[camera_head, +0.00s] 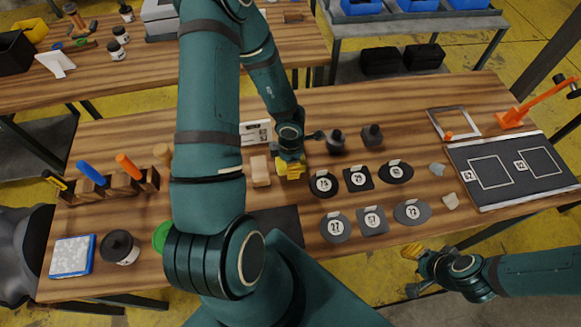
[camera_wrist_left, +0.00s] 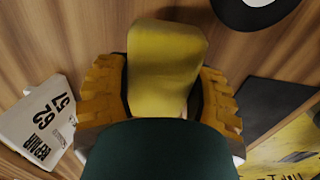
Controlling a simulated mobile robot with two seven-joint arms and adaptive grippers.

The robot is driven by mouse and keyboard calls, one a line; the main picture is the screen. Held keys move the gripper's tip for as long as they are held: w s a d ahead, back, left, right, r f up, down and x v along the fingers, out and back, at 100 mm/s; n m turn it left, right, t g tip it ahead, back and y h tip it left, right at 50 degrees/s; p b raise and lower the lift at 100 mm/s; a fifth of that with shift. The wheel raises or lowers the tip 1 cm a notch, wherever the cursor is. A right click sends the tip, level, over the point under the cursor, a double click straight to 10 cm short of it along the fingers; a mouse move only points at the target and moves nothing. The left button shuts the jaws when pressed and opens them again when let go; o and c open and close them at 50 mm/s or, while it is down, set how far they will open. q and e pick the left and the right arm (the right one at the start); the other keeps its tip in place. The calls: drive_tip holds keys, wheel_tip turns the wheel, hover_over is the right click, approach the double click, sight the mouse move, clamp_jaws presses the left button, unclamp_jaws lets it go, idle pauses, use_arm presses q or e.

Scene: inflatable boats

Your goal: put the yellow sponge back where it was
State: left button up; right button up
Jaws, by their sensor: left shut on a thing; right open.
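The yellow sponge (camera_wrist_left: 167,60) shows in the left wrist view between the two ridged yellow fingers of my left gripper (camera_wrist_left: 165,100), which is shut on it. In the head view my left gripper (camera_head: 290,168) is over the middle of the wooden table (camera_head: 240,95), just right of a pale wooden block (camera_head: 261,171). There I cannot tell sponge from fingers, nor whether the sponge touches the table. My right gripper (camera_head: 414,252) is open and empty, off the table's front edge at the lower right.
Several black numbered patches (camera_head: 323,183) lie right of the left gripper. Two dark weights (camera_head: 336,141) stand behind them. A white label card (camera_head: 256,132) lies behind the block. A dark mat (camera_head: 275,222) is in front. A marked black board (camera_head: 515,170) is far right.

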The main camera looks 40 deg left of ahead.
use_arm(q)
drive_tip(key=shift+f, duration=0.8)
use_arm(e)
drive_tip(key=shift+w+f, duration=0.1)
drive_tip(key=shift+f, duration=0.45)
use_arm(q)
drive_tip(key=shift+r, duration=0.1)
drive_tip(key=o, duration=1.3)
drive_tip(key=shift+c, duration=0.2)
